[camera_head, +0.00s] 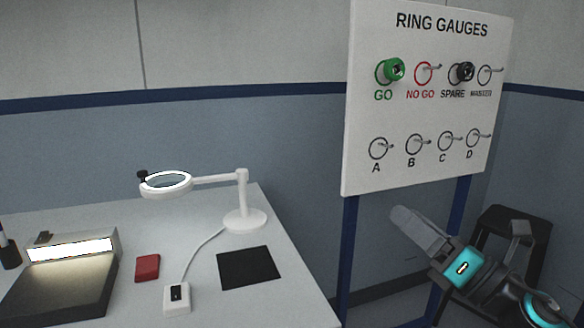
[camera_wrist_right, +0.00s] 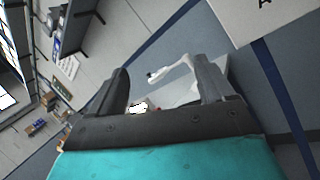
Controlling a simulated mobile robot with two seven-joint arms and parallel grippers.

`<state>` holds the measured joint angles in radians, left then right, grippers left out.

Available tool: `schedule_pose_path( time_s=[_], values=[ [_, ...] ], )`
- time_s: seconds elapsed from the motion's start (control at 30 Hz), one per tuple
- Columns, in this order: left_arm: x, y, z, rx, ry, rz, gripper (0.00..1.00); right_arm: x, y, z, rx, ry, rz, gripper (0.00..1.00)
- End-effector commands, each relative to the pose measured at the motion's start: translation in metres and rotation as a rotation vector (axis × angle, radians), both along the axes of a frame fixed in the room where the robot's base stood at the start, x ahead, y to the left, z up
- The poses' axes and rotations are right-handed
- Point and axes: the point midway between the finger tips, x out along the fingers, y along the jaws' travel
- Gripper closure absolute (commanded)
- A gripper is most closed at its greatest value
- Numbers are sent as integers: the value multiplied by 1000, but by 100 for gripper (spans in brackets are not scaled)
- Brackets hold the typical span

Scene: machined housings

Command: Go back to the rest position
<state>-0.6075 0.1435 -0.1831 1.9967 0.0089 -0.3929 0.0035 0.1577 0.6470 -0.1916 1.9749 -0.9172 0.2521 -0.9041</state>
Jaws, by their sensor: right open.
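My right gripper (camera_head: 408,222) is in front of the lower part of the ring gauge board's stand, to the right of the table. In the right wrist view its two fingers (camera_wrist_right: 162,80) stand apart with nothing between them. The white board (camera_head: 430,115) labelled RING GAUGES holds a green ring (camera_head: 396,69) on the GO peg and a black ring (camera_head: 463,72) on the SPARE peg. The NO GO, MASTER, A, B, C and D pegs are bare. My left gripper is not in view.
The pale table (camera_head: 280,235) carries a magnifier lamp (camera_head: 243,215), a black mat (camera_head: 248,268), a red block (camera_head: 147,267), a small white box (camera_head: 176,297) and a lit inspection unit (camera_head: 70,247). A dark stool (camera_head: 508,222) stands behind my right arm. Blue posts (camera_head: 349,250) support the board.

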Motion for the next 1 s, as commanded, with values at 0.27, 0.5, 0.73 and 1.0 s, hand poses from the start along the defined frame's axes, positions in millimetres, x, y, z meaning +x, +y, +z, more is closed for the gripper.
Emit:
schedule_pose_path(
  time_s=[0.27,0.5,0.73,1.0],
  values=[
    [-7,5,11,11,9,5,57,-47,-14,-172,1138,872,-107,18],
    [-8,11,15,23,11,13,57,-144,0,-296,1940,1320,-369,18],
    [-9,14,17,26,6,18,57,-193,14,-334,2258,1435,-514,18],
    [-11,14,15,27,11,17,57,-196,15,-337,2276,1440,-522,18]
  ],
)
